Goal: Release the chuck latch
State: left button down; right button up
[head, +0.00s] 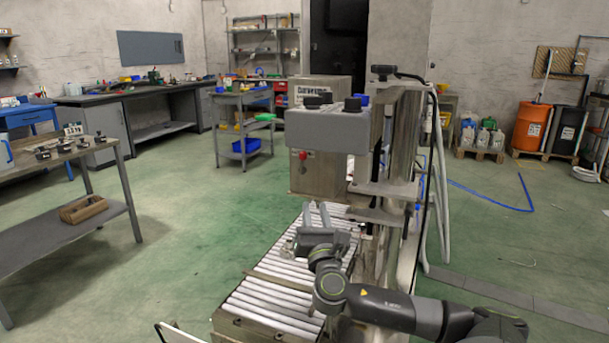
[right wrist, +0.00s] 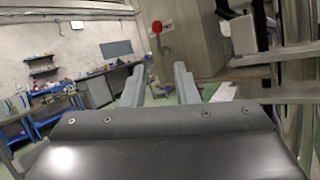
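My right gripper (head: 316,208) is above the roller conveyor (head: 262,297), with its fingers pointing away toward the machine. In the right wrist view the two fingers (right wrist: 160,72) stand apart with nothing between them, so it is open and empty. I cannot make out which part is the chuck latch. My left gripper is not in view.
A metal upright with a grey machine head (head: 327,131) rises close beyond and right of the gripper. A workbench (head: 70,160) with small parts stands at the left, and a blue-grey cart (head: 243,125) farther back. The green floor left of the conveyor is clear.

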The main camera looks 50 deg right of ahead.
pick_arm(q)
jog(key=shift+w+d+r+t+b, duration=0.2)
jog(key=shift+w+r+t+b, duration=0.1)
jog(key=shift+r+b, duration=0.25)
pick_arm(e)
send_near(304, 157)
jog(key=x, duration=0.8)
jog(key=shift+w+d, duration=0.2)
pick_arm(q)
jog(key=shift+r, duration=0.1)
